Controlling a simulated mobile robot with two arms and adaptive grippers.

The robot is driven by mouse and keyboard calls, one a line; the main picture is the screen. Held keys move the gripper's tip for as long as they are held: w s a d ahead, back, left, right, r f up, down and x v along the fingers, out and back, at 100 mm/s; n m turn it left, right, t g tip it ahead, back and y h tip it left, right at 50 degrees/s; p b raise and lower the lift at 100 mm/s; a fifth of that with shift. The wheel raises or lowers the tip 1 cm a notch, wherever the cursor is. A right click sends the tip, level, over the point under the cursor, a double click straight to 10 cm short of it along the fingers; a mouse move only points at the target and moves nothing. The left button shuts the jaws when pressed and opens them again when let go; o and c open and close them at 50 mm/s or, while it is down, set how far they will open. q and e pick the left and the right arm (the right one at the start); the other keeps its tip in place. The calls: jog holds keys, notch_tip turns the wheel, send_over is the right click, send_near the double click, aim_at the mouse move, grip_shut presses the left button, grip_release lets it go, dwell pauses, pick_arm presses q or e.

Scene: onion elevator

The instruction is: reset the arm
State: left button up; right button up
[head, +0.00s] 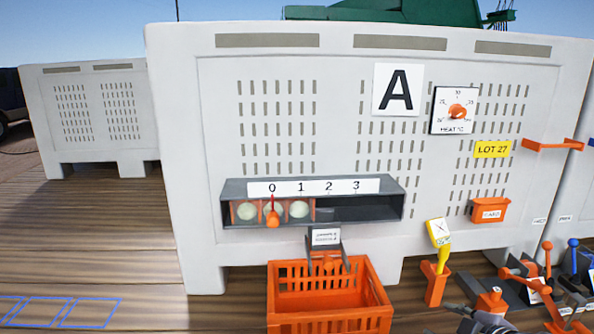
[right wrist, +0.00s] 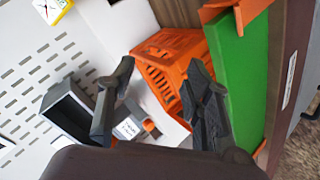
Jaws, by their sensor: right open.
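My right gripper (right wrist: 160,72) shows in the right wrist view with its two dark fingers well apart. Nothing is held between them. Beyond the fingers lies an orange slatted crate (right wrist: 172,48), apart from them as far as I can tell. The same crate (head: 328,318) stands on the wooden deck in the head view, below a grey chute (head: 327,258) with a small label. My left gripper is not in view. A dark part at the lower right edge of the head view may belong to my right arm; I cannot tell.
A large pale bin (head: 225,150) with an "A" sign (head: 398,90) fills the middle. A grey box (head: 388,208) numbered 0 to 3 holds pale round items. Orange fixtures (head: 435,285) crowd the lower right.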

jog(key=s+a+f+m+g+h, duration=0.1)
jog(key=s+a+f+m+g, duration=0.2)
jog(key=s+f, duration=0.5)
jog(key=s+a+f+m+g, duration=0.25)
jog(key=s+f+m, duration=0.2)
jog(key=s, duration=0.65)
jog(key=s+a+f+m+g+h, duration=0.1)
jog(key=s+a+f+m+g, duration=0.2)
jog(key=s+f, duration=0.5)
notch_tip(320, 180, down, 30)
jog(key=s+a+b, duration=0.1)
jog(key=s+b, duration=0.1)
jog(key=b, duration=0.6)
pick_arm(q)
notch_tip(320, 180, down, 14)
jog(key=b, duration=0.6)
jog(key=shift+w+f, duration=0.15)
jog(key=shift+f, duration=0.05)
pick_arm(e)
jog(key=s+d+f+g, duration=0.1)
jog(key=s+f, duration=0.7)
jog(key=f, duration=0.4)
jog(key=s+d+f+n, duration=0.1)
jog(key=s+d+f, duration=0.1)
jog(key=s+f, duration=0.7)
notch_tip(320, 180, down, 4)
jog(key=shift+f+g, duration=0.1)
jog(key=shift+g, duration=0.25)
